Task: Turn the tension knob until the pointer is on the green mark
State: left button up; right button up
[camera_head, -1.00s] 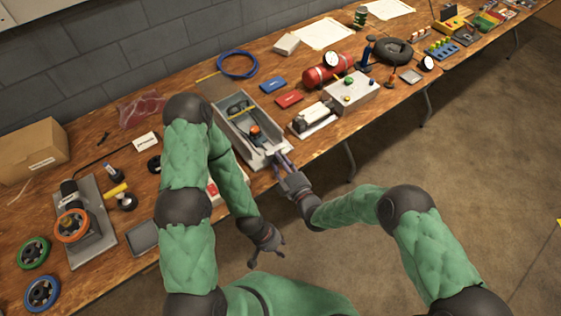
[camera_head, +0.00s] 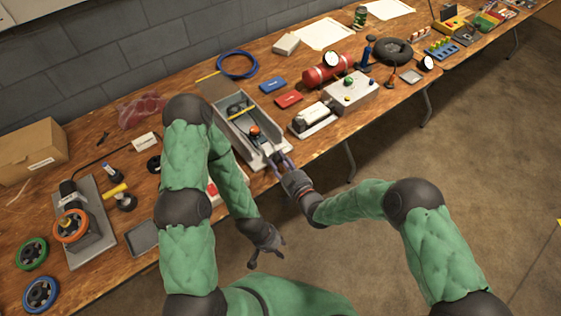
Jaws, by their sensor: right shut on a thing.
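A long grey open-topped channel unit (camera_head: 230,127) stands on the bench with an orange-red part (camera_head: 254,131) and a yellow strip inside. My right gripper (camera_head: 279,160) is at the unit's near end, over the bench's front edge. Its fingers are shut on the tension knob there, which they mostly hide. The pointer and the green mark are too small or hidden to make out. My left gripper (camera_head: 268,261) hangs open and empty in front of the bench, below the right one.
A white device (camera_head: 314,117) and a grey box with buttons (camera_head: 350,91) stand to the right of the unit. Red (camera_head: 289,99) and blue (camera_head: 273,84) boxes lie behind. A motor with an orange wheel (camera_head: 71,227) is at the left. The floor in front is clear.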

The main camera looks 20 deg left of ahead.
jog(key=shift+w+r, duration=0.1)
dwell(0.4)
jog(key=o, duration=1.1)
jog(key=shift+o, duration=0.2)
jog(key=v, duration=1.2)
